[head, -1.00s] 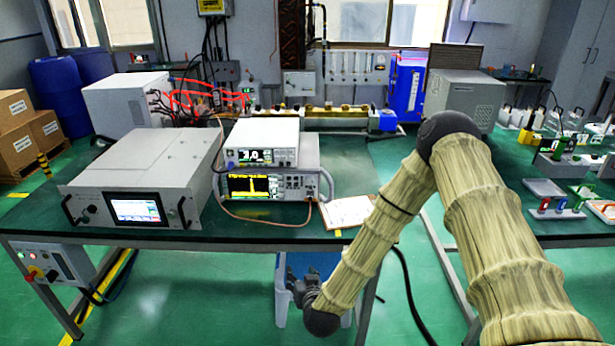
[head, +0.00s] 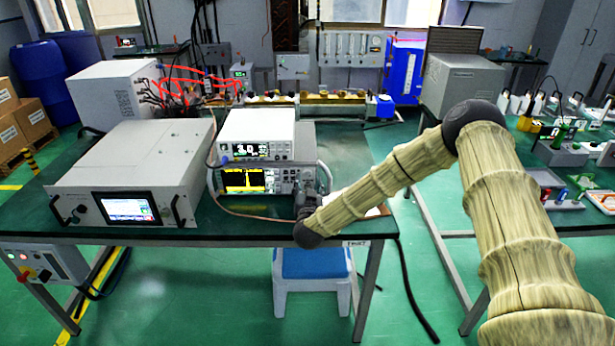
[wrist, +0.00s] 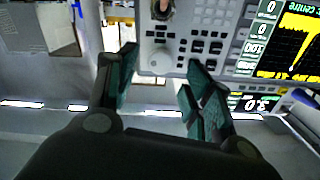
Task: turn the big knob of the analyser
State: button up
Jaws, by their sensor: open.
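The analyser (head: 248,181) is the lower bench instrument with a yellow trace on its dark screen. In the wrist view its keypad panel (wrist: 200,30) and part of its screen (wrist: 290,45) show upside down. The big knob (wrist: 160,62) is a round pale dial on that panel, in line between my two fingertips in the picture. My gripper (wrist: 160,74) is open with nothing between its fingers; I cannot tell the exact gap to the knob. In the head view my gripper (head: 310,198) is at the analyser's right front, and I cannot make out the knob there.
A white instrument (head: 257,134) sits on the analyser. A large grey box with a blue screen (head: 130,180) stands to the left. A cable (head: 250,217) loops along the table front. A blue-topped stool (head: 313,263) is below the table edge. The table (head: 345,150) is bare behind my forearm.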

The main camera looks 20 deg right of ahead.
aim_at(307, 176)
jog(key=shift+p+x, duration=0.35)
jog(key=shift+x, duration=1.65)
jog(key=c, duration=1)
